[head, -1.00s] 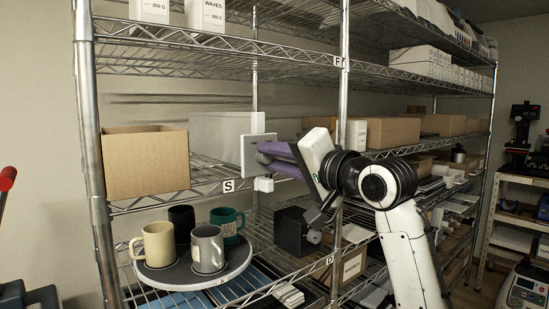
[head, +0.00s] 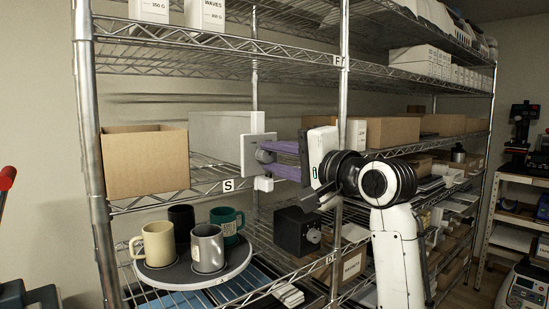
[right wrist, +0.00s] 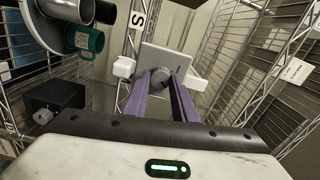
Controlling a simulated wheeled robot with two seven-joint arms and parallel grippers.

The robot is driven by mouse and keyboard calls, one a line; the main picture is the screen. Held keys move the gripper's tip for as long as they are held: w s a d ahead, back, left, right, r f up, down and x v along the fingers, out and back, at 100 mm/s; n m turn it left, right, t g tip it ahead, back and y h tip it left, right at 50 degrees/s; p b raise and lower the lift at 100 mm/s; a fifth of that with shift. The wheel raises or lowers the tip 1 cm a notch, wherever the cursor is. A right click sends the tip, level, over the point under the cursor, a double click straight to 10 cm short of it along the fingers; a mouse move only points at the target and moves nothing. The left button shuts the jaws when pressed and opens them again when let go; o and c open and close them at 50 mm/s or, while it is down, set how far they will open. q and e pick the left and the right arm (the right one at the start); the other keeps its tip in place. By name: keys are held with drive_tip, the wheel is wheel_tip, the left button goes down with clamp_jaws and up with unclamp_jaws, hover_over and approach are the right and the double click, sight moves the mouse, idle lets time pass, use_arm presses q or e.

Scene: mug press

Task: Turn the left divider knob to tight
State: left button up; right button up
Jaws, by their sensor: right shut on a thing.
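The left divider's grey knob (head: 264,155) sticks out from a light square plate (head: 250,146) on the front of a long grey divider (head: 222,133). My right gripper (head: 270,154) reaches in from the right with purple fingers, one above the other, shut on the knob. In the right wrist view, the knob (right wrist: 160,76) sits between the tips of the purple fingers (right wrist: 161,80), in front of the plate (right wrist: 168,62). The fingers partly cover the knob, and I see no readable setting mark on it. My left gripper is not in view.
A cardboard box (head: 145,163) stands left of the divider. Below, a round tray (head: 172,281) holds several mugs. A black box (head: 294,232) stands under my right gripper. A shelf post (head: 344,90) rises close to my right wrist.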

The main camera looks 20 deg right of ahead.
drive_tip(key=o, duration=1)
drive_tip(key=shift+o, duration=0.2)
drive_tip(key=b+v, duration=0.2)
drive_tip(key=v, duration=0.8)
drive_tip(key=shift+s, duration=0.15)
